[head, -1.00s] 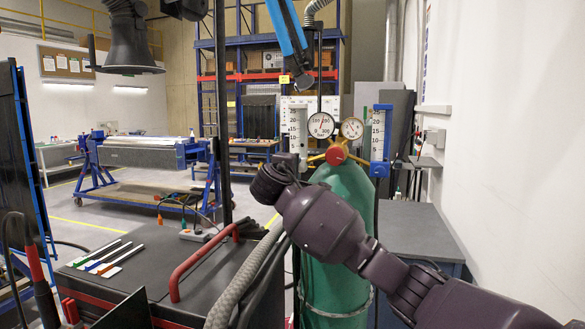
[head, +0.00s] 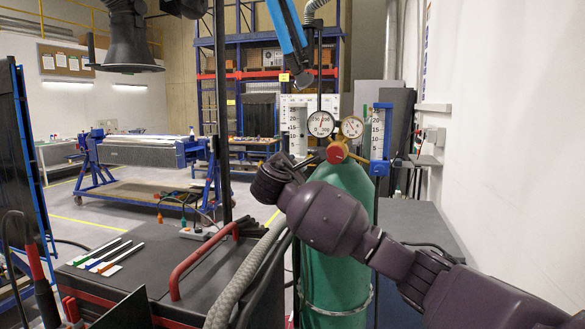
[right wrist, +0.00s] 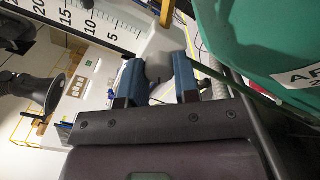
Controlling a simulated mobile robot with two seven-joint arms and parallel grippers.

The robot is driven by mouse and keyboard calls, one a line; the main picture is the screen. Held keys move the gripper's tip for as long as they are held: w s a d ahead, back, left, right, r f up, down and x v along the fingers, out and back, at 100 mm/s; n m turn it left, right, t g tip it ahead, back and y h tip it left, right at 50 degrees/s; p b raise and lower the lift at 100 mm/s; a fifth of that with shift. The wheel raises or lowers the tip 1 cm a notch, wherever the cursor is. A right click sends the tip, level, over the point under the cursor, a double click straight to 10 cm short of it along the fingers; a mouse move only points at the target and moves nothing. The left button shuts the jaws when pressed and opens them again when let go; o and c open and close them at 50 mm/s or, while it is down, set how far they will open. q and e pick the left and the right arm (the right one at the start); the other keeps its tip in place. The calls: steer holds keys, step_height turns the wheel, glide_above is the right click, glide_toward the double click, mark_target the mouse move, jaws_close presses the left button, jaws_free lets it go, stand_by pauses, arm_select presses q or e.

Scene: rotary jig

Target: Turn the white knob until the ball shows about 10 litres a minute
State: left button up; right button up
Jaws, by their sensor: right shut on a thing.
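The white flow meter (head: 297,128) with a numbered scale stands left of the two gauges in the head view. In the right wrist view its scale (right wrist: 100,24) lies sideways at the top left, with 5, 10, 15 and 20 readable. A small dark round spot (right wrist: 87,4) at the top edge lies between 10 and 15; I cannot tell for sure that it is the ball. My right gripper (right wrist: 157,66) has its blue fingers shut on the pale knob (right wrist: 160,68), which is partly hidden between them. My left gripper is not in view.
A green gas cylinder (head: 337,240) with a red valve knob (head: 337,152) and two round gauges (head: 320,124) stands beside my right arm. A blue-framed scale (head: 380,140) is right of the gauges. A dark cart (head: 130,275) with a red handle is at the lower left.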

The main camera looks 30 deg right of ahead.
steer(key=shift+f+n, duration=0.1)
steer(key=shift+n, duration=0.2)
steer(key=o, duration=0.9)
steer(key=b+v, duration=0.2)
steer(key=v, duration=0.9)
